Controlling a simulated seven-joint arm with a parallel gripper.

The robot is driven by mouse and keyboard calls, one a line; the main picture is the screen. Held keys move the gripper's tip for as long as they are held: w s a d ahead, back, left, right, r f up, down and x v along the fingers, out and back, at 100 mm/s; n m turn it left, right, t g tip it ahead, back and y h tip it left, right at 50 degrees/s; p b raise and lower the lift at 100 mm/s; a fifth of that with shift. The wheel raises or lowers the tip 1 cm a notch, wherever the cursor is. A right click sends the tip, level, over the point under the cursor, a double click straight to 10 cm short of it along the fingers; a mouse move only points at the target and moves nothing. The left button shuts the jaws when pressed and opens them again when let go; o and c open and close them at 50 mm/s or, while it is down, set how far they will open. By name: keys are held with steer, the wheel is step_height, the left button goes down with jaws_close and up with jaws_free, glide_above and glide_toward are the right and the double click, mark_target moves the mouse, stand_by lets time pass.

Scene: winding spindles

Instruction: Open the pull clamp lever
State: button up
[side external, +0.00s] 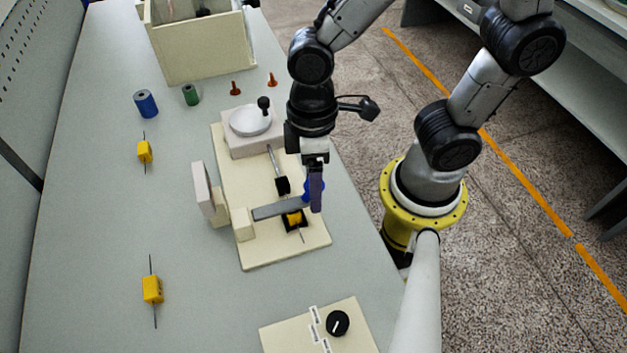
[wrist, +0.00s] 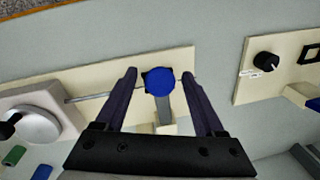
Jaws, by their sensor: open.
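The clamp lever (side external: 278,209) is a flat grey bar lying across the beige fixture base (side external: 285,259), with a blue round knob (side external: 306,186) at its right end. A yellow part (side external: 294,219) in a black seat sits beneath the bar. My gripper (side external: 316,205) points down at the knob and partly hides it. In the wrist view, the blue knob (wrist: 160,82) lies between my two open fingers (wrist: 158,72), with visible gaps on both sides. The grey bar (wrist: 165,115) runs from the knob back between the fingers. I cannot tell the fingertip height exactly.
The fixture also carries a white crank disc (side external: 250,121) and an upright plate (side external: 203,190). Yellow wired parts (side external: 152,289), a blue cylinder (side external: 146,104), a green cylinder (side external: 191,95) and a beige box (side external: 203,48) stand left and behind. A dial panel (side external: 290,337) is in front.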

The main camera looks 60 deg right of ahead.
steer(key=shift+f, duration=0.15)
steer(key=shift+c, duration=0.3)
jaws_close()
stand_by(1.1)
